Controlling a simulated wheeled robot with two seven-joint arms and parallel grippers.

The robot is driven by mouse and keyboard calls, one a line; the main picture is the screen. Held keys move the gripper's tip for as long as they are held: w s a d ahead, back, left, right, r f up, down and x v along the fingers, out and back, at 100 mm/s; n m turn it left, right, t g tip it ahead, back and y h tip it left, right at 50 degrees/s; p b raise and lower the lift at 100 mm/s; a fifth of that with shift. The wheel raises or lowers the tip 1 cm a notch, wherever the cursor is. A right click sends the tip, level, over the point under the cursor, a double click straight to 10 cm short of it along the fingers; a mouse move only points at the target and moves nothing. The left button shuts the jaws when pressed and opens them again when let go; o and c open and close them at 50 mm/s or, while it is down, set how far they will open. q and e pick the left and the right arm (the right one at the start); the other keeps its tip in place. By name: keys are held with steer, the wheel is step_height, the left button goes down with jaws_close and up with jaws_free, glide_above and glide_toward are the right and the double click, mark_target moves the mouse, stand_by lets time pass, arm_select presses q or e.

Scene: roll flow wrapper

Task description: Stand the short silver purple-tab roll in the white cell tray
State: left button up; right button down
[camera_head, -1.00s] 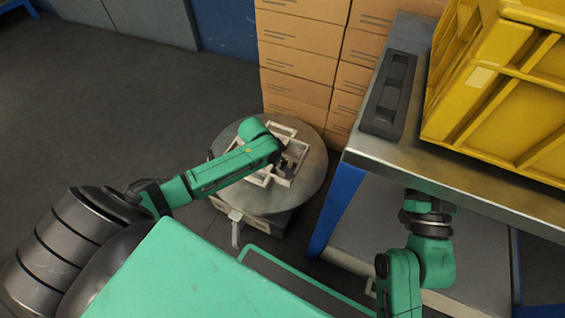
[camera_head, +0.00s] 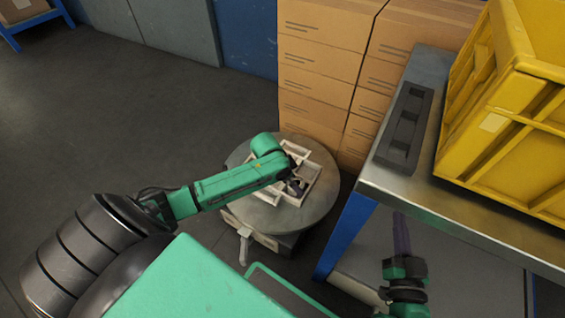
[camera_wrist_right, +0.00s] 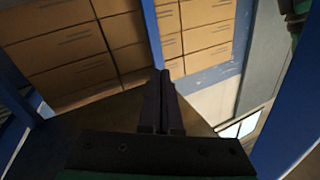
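The white cell tray (camera_head: 309,152) sits on a round grey turntable, partly covered by my left arm. My left gripper (camera_head: 298,187) is down at the tray's right part; its fingers are small and dark, and I cannot tell if they hold anything. My right gripper (camera_head: 402,232) is beside the steel table's front edge, well right of the tray. In the right wrist view its two dark fingers (camera_wrist_right: 163,100) are close together with nothing visible between them. I cannot make out the short silver purple-tab roll in either view.
The steel table (camera_head: 440,205) holds a black slotted rack (camera_head: 405,128) and a yellow crate (camera_head: 510,120). A blue table leg (camera_head: 343,235) stands between the turntable (camera_head: 262,212) and my right gripper. Stacked cardboard boxes (camera_head: 315,70) stand behind the turntable. The floor at left is clear.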

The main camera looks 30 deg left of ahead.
steer(key=s+f+g, duration=0.1)
steer(key=s+f, duration=0.2)
steer(key=s+f+g+p, duration=0.1)
steer(key=s+f+g, duration=0.1)
steer(key=f, duration=0.2)
steer(key=s+f+g+p, duration=0.1)
steer(key=s+f, duration=0.2)
steer(key=shift+s+a+f+g+h, duration=0.15)
steer(key=shift+s+a+g+h, duration=0.15)
steer(key=shift+s, duration=0.05)
steer(key=r+p, duration=0.1)
steer(key=p, duration=0.1)
steer(key=r+p, duration=0.1)
steer(key=r, duration=0.1)
steer(key=shift+s+r+g+p, duration=0.2)
steer(key=shift+r+g+p, duration=0.05)
steer(key=shift+g+p, duration=0.15)
arm_select(q)
steer(key=v, duration=0.9)
steer(key=shift+r, duration=0.35)
arm_select(e)
steer(key=shift+f, duration=0.1)
arm_select(q)
steer(key=shift+s+a, duration=0.1)
steer(key=shift+s, duration=0.1)
